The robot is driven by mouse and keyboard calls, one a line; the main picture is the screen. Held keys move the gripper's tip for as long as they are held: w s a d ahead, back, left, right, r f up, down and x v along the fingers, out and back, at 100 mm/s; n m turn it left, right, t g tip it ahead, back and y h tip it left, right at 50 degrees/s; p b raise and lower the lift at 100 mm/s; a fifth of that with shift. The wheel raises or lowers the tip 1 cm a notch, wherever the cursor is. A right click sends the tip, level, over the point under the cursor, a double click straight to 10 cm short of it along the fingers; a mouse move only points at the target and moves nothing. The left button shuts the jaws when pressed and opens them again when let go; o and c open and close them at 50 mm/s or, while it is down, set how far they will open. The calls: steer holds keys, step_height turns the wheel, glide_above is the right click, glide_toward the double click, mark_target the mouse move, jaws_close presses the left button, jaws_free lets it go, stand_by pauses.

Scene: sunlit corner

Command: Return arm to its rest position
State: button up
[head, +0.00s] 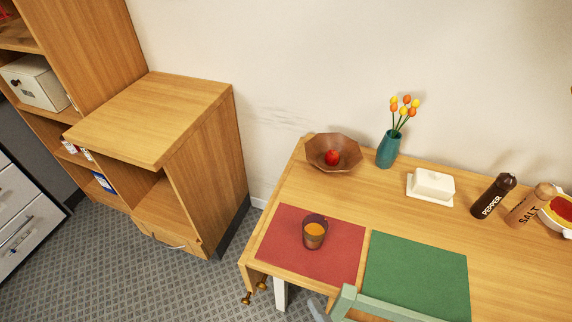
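My gripper is not in view in the head view, and no part of my arm shows clearly. A small grey-blue piece at the bottom edge is cut off, and I cannot tell what it belongs to. A wooden table (292,198) fills the right side. On it, a dark cup with orange contents (315,232) stands upright on a red placemat (285,256).
A pale green chair back (375,307) stands at the table's front edge, by a green placemat (418,275). A wooden bowl (322,147), teal vase (388,150), butter dish (432,187), pepper mill (493,197) and salt mill (529,206) stand behind. A wooden cabinet (205,165) is left; carpet lies between.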

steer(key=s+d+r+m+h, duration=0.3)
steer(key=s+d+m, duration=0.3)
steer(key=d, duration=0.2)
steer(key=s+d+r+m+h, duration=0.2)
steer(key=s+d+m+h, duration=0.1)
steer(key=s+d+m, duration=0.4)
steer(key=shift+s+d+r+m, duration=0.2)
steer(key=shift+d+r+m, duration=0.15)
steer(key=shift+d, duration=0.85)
